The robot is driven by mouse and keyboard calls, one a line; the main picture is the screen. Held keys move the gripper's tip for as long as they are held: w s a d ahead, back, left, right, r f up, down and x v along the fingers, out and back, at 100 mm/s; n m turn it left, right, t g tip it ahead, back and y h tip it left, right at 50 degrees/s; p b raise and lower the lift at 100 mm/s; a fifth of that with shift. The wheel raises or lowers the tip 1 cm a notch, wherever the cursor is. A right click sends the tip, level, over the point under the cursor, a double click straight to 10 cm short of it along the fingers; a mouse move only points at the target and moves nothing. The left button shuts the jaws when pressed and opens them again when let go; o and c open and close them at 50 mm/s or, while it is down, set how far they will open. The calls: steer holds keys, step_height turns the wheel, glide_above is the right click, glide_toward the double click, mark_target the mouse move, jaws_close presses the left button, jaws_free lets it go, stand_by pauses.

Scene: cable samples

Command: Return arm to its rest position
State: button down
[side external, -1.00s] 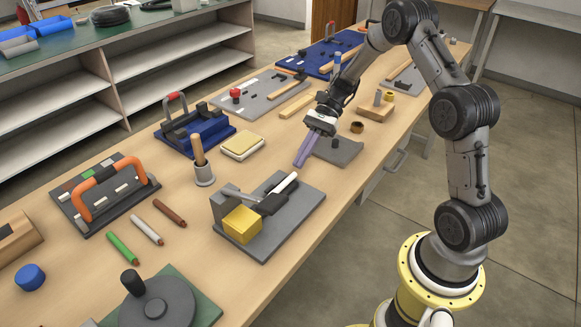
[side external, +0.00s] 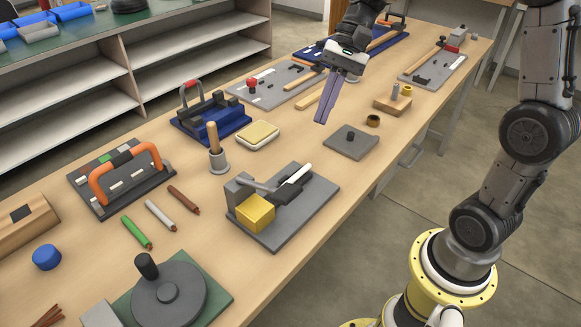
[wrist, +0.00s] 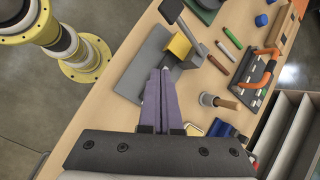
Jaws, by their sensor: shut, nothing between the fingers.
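My gripper (side external: 321,121) is shut and empty, held in the air above the bench with its purple fingers pointing down. In the side external view it hangs just left of a small grey plate with a black knob (side external: 351,141). In the wrist view the fingers of my gripper (wrist: 161,76) lie together, in front of a grey fixture. The cable samples, green (side external: 137,232), pale grey (side external: 160,215) and brown (side external: 183,199), lie apart on the bench to the left, away from the gripper.
A lever fixture (side external: 290,222) with a yellow block (side external: 256,213) stands mid-bench. A wooden-handled tool (side external: 212,140) stands upright in a grey cup. An orange-handled rack (side external: 122,180) and a blue-based fixture (side external: 210,118) line the far side. Air around the gripper looks clear.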

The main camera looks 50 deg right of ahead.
steer(key=s+a+r+n+t+h, duration=0.2)
steer(key=s+n+t+h, duration=0.45)
steer(key=s, duration=0.95)
steer(key=d+f+n, duration=0.1)
steer(key=d+n, duration=0.1)
steer(key=n, duration=0.1)
steer(key=d+f+n, duration=0.1)
steer(key=n, duration=0.1)
steer(key=shift+s+d+f+g, duration=0.15)
steer(key=shift+s+f+g, duration=0.2)
steer(key=shift+s, duration=0.05)
